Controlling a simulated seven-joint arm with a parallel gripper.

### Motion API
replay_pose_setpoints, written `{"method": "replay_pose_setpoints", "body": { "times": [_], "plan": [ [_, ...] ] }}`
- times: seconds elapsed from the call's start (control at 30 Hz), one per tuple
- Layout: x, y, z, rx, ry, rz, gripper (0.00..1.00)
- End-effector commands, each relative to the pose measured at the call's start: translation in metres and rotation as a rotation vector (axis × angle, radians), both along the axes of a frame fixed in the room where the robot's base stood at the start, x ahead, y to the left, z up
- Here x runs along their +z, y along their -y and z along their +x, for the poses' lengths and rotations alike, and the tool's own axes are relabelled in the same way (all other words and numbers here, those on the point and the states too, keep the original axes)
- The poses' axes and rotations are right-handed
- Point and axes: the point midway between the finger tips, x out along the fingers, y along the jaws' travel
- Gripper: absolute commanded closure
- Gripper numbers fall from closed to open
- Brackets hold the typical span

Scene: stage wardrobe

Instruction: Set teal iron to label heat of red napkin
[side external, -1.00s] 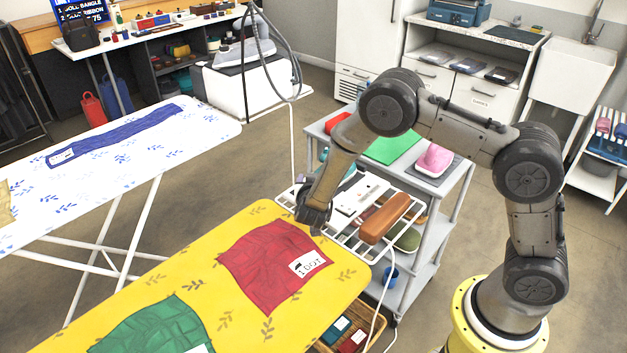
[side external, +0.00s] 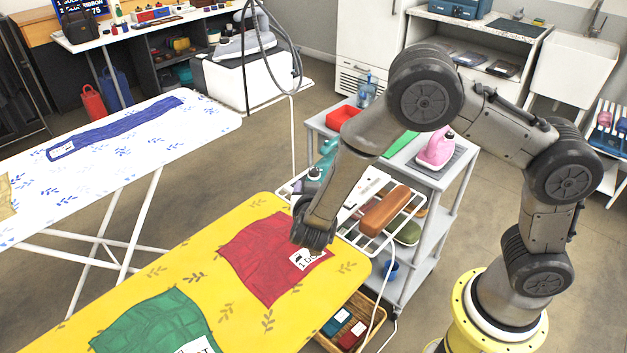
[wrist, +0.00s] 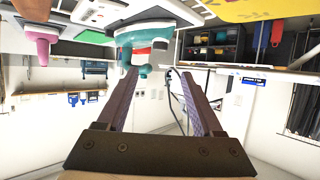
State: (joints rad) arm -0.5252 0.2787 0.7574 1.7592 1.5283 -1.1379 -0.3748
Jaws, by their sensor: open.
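The teal iron (wrist: 145,36) shows in the wrist view, which looks upside down, beyond my open fingers (wrist: 155,73). In the side view a teal part of it (side external: 326,158) shows behind my forearm; the rest is hidden, and its dial setting cannot be read. The red napkin (side external: 262,262) lies on the yellow ironing board (side external: 215,245). Its white label (side external: 299,262) is partly covered by my gripper (side external: 314,238), so its marking is only partly visible. My gripper holds nothing visible and is over the napkin's right edge, apart from the iron.
A green napkin (side external: 150,325) lies nearer on the yellow board. A wire rack (side external: 350,238) at its far end bears a brown, rounded block (side external: 385,210).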

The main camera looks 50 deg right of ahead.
Motion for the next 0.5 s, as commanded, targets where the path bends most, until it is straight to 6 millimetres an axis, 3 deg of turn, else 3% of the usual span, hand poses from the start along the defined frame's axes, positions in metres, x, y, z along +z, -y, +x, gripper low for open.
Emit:
{"method": "replay_pose_setpoints", "body": {
  "times": [0.2,0.5],
  "plan": [
    [0.0072,-0.013,-0.0112,0.002,0.0,0.0,0.32],
    [0.0077,-0.0138,-0.0122,0.0,-0.001,-0.001,0.32]
  ]
}}
